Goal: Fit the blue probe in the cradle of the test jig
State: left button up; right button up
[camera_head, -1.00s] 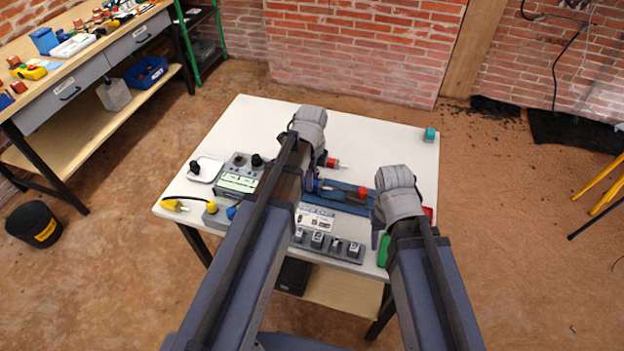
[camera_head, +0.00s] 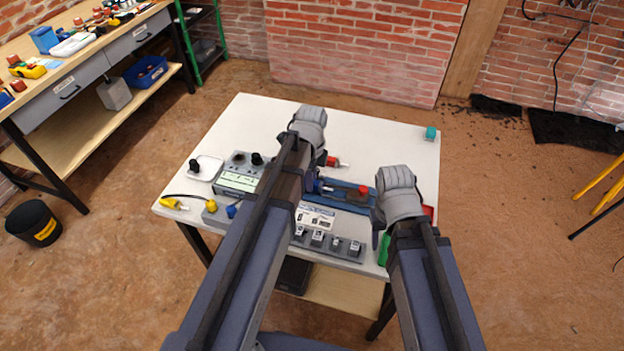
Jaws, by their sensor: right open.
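The test jig (camera_head: 350,206) is a long blue base near the middle of the white table, with a dark block and a red top (camera_head: 363,189) on it. A small blue piece, seemingly the blue probe (camera_head: 322,187), shows at the jig's left end beside my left gripper (camera_head: 312,182). My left wrist and forearm hide most of that gripper's fingers, so its hold on the piece is unclear. My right gripper (camera_head: 379,240) is open at the jig's right end, beside a green object (camera_head: 384,250). The cradle cannot be made out clearly.
A grey-green meter box (camera_head: 238,181), a white dish (camera_head: 206,168) and a yellow probe (camera_head: 172,203) lie on the left. A red piece with a white tip (camera_head: 334,161) lies behind the jig. Grey blocks (camera_head: 318,238) line the front. The table's back right is mostly clear.

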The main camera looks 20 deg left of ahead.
pick_arm(q)
jog(key=o, duration=0.5)
jog(key=shift+w, duration=0.1)
jog(key=c, duration=0.3)
jog(key=shift+r, duration=0.1)
jog(key=shift+c, duration=0.2)
pick_arm(e)
jog(key=shift+r, duration=0.15)
pick_arm(q)
notch_tip(320, 180, up, 7)
jog(key=p, duration=0.7)
pick_arm(e)
notch_tip(320, 180, up, 7)
pick_arm(q)
jog(key=s+d+n+y, duration=0.1)
jog(key=s+d+n, duration=0.9)
jog(key=s+n, duration=0.4)
jog(key=shift+s+d+n, duration=0.25)
jog(key=shift+d+n, duration=0.05)
jog(key=shift+d, duration=0.05)
